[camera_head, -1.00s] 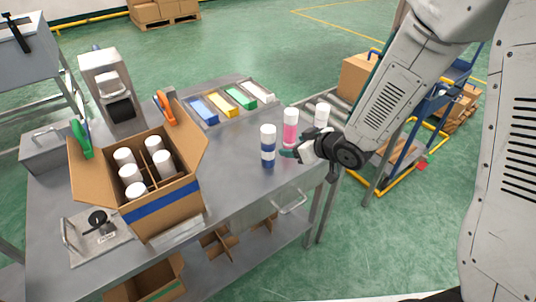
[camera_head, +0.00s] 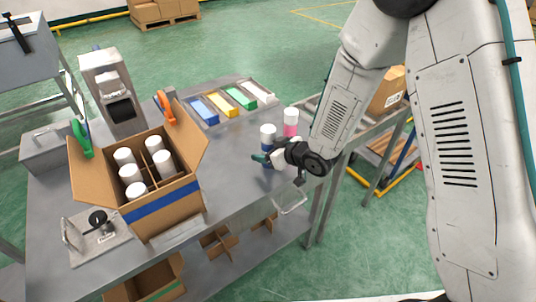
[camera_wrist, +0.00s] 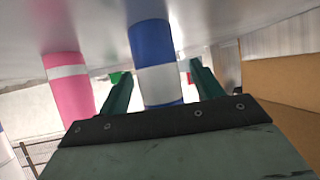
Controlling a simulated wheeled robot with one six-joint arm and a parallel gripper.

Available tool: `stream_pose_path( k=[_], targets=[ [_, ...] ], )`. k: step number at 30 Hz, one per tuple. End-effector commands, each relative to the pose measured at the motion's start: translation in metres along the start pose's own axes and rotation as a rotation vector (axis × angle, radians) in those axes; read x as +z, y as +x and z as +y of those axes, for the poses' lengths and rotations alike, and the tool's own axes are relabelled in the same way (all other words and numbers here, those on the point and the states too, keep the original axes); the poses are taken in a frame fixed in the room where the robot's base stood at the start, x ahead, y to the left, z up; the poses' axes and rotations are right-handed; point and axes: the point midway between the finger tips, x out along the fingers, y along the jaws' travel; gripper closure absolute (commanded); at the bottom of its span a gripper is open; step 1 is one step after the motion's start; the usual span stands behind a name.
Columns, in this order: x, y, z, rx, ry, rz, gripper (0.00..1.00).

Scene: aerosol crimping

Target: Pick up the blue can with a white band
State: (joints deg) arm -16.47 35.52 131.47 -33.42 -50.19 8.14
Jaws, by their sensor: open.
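The blue can with a white band (camera_head: 266,143) stands upright near the right edge of the metal table, its white top showing in the head view. Its lower part is partly hidden by my gripper (camera_head: 264,160). In the wrist view, which looks upside down, the blue can (camera_wrist: 152,42) is between the two green fingers of my gripper (camera_wrist: 158,72). The fingers are open, one on each side of the can, and gaps show on both sides. The can still rests on the table.
A pink can with a white top (camera_head: 290,123) stands close behind and right of the blue can; it also shows in the wrist view (camera_wrist: 70,88). An open carton (camera_head: 165,205) with several white-topped cans stands at left. Colored bins (camera_head: 222,104) line the table's back.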

Motion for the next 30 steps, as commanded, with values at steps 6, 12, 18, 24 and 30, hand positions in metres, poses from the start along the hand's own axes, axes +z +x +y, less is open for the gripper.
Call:
stream_pose_path(
  k=[6, 12, 18, 24, 30],
  targets=[
    [0.000, -0.001, 0.000, 0.000, 0.000, 0.000, 0.65],
    [0.000, -0.001, 0.000, 0.000, 0.000, 0.001, 0.87],
    [-0.002, -0.001, 0.000, 0.000, -0.001, 0.001, 0.87],
    [-0.020, -0.009, -0.002, -0.003, -0.004, 0.004, 0.87],
    [-0.029, -0.026, -0.003, -0.010, -0.005, 0.000, 0.87]
  ],
)
